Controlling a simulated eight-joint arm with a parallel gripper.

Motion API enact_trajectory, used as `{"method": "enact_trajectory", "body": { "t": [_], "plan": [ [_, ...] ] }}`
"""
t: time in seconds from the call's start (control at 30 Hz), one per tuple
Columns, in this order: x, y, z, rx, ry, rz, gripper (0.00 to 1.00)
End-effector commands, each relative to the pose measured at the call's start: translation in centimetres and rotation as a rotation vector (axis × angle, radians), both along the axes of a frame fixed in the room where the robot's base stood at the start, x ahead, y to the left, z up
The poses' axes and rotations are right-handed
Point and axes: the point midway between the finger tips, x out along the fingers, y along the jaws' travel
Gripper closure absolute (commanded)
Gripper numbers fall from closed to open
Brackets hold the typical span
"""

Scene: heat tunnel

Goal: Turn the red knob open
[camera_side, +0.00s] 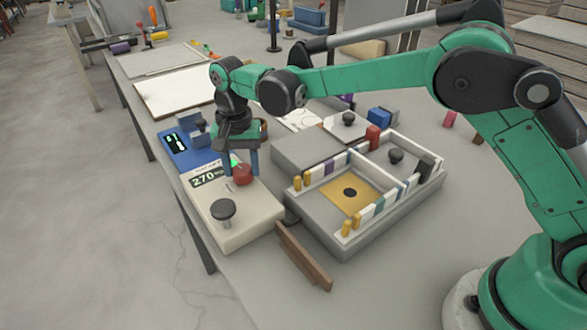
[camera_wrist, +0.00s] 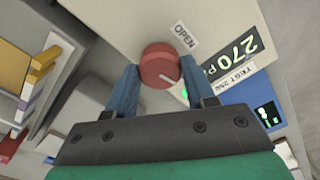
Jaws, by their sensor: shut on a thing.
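The red knob (camera_side: 242,174) stands on top of the pale control box (camera_side: 245,215). In the wrist view the red knob (camera_wrist: 160,66) shows a light pointer line toward its lower right, and an "OPEN" label (camera_wrist: 185,35) lies just beyond it. My gripper (camera_side: 241,165) reaches down over the box from above. In the wrist view its two blue fingers (camera_wrist: 158,80) lie on either side of the knob and are shut on it. A green light (camera_side: 235,160) glows beside the knob, partly hidden by the gripper.
A display reading 270 (camera_side: 206,181) and a black knob (camera_side: 222,210) are on the same box. A blue unit (camera_side: 183,146) stands behind it. A grey tunnel fixture (camera_side: 350,205) with upright blocks is close on the right. A brown bar (camera_side: 304,258) lies in front.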

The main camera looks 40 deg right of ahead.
Motion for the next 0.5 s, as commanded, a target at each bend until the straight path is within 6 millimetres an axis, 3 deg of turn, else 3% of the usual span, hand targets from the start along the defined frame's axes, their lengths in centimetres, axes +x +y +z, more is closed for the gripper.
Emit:
{"method": "enact_trajectory", "body": {
  "t": [0.5],
  "plan": [
    [0.01,-0.06,0.05,0.0,0.0,0.48,1.0]
  ]
}}
